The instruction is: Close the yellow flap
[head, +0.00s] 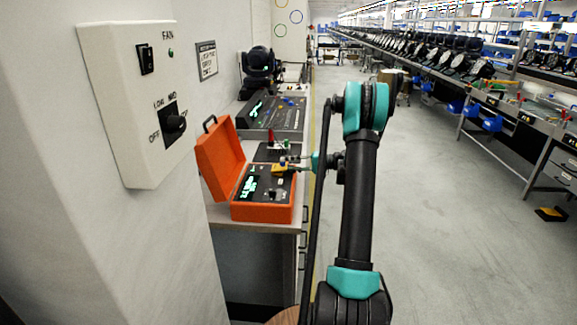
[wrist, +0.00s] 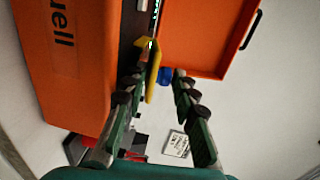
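The yellow flap (head: 281,171) sits at the back edge of the panel in an open orange case (head: 262,213). In the wrist view the flap (wrist: 153,70) appears as a thin yellow plate standing out from the case, with a blue part (wrist: 165,76) beside it. My gripper (wrist: 160,74) is open, its two fingers apart. The left fingertip is close to the flap; I cannot tell whether they touch. In the head view my gripper (head: 305,163) reaches the case from the right, and its fingertips are hard to make out.
The case's orange lid (head: 221,160) stands open on the left. A dark console (head: 272,115) and a black stage light (head: 260,68) are behind on the bench. A wall switch box (head: 135,100) is at the left.

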